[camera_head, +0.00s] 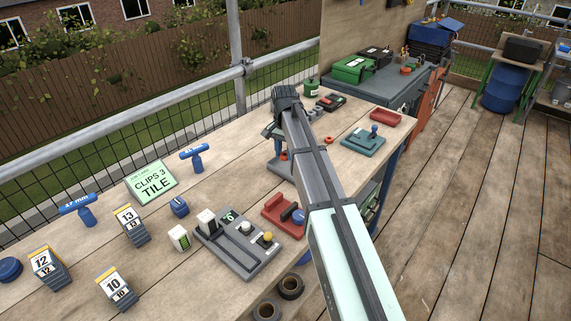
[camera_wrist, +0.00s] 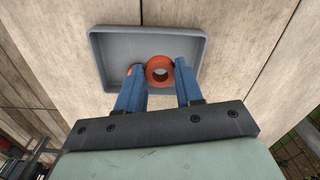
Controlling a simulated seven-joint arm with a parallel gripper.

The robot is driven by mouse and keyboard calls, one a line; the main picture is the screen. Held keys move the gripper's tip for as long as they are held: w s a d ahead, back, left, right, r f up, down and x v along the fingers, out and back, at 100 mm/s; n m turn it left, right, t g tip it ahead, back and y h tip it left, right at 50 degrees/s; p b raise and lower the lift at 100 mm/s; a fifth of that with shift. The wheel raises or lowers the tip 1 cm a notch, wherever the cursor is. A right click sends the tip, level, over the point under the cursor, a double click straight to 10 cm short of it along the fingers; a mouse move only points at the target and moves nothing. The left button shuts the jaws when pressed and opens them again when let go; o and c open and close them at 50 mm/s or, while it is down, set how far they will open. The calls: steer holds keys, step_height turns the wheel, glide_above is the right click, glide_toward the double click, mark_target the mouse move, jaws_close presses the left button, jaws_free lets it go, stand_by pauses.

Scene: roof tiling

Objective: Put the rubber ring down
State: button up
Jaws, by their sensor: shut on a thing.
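An orange-red rubber ring (camera_wrist: 160,71) sits between the two blue fingers of my gripper (camera_wrist: 158,66) in the wrist view, its hole facing the camera. My gripper is shut on it. A shallow grey tray (camera_wrist: 108,48) lies beneath the ring and fingertips. Another bit of orange-red shows by the left finger, mostly hidden. In the head view my gripper (camera_head: 276,137) is over the grey tray (camera_head: 277,168) on the bench, partly covered by my arm. Whether the ring touches the tray floor I cannot tell.
A red holder (camera_head: 275,212) and a grey block with knobs (camera_head: 236,252) stand nearer on the wooden bench. A teal stand (camera_head: 363,142) and a red tray (camera_head: 386,117) are to the right. A green sign (camera_head: 152,182) stands left. Bare wood lies between them.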

mark_target(285, 171)
steer(key=shift+f, duration=2.75)
steer(key=shift+f, duration=0.15)
steer(key=o, duration=1)
step_height(285, 171, up, 12)
steer(key=shift+r, duration=0.15)
